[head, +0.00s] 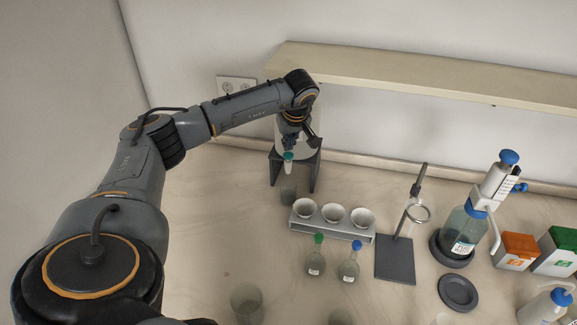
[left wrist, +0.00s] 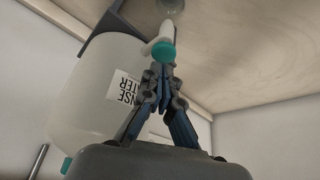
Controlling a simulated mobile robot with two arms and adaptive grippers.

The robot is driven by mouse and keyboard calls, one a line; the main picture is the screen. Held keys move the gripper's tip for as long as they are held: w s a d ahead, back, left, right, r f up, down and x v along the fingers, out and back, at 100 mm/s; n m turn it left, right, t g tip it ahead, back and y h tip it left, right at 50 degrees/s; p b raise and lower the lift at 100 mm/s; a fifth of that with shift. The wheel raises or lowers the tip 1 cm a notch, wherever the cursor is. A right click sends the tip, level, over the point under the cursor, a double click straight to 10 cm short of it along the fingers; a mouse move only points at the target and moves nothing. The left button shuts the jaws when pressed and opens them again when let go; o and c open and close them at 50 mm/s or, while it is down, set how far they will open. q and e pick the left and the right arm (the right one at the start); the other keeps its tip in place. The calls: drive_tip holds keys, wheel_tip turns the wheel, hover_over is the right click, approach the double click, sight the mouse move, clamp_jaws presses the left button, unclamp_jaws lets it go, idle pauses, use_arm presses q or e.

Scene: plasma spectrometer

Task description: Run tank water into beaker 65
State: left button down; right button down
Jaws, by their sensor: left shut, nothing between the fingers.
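A pale water tank (head: 310,146) stands on a dark stand (head: 313,172) at the back. Its label, partly hidden, shows in the left wrist view beside the tank wall (left wrist: 85,85). The tank's tap has a teal part (head: 288,156) and a white spout; the teal part (left wrist: 162,52) is just beyond my fingertips in the left wrist view. A clear beaker (head: 288,191) stands below the tap; I cannot read a number on it. My left gripper (left wrist: 164,78) is shut and empty, close to the tap; I cannot tell whether it touches. My right gripper is not in view.
A rack with three white cups (head: 333,231) stands right of the beaker. Two capped bottles (head: 315,262) and another beaker (head: 246,303) are nearer. A ring stand (head: 395,260) and dispenser bottle (head: 462,232) stand right. A shelf (head: 420,80) runs along the wall.

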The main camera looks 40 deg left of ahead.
use_arm(q)
drive_tip(key=shift+r+p, duration=2)
drive_tip(key=shift+r, duration=0.55)
drive_tip(key=shift+f, duration=0.1)
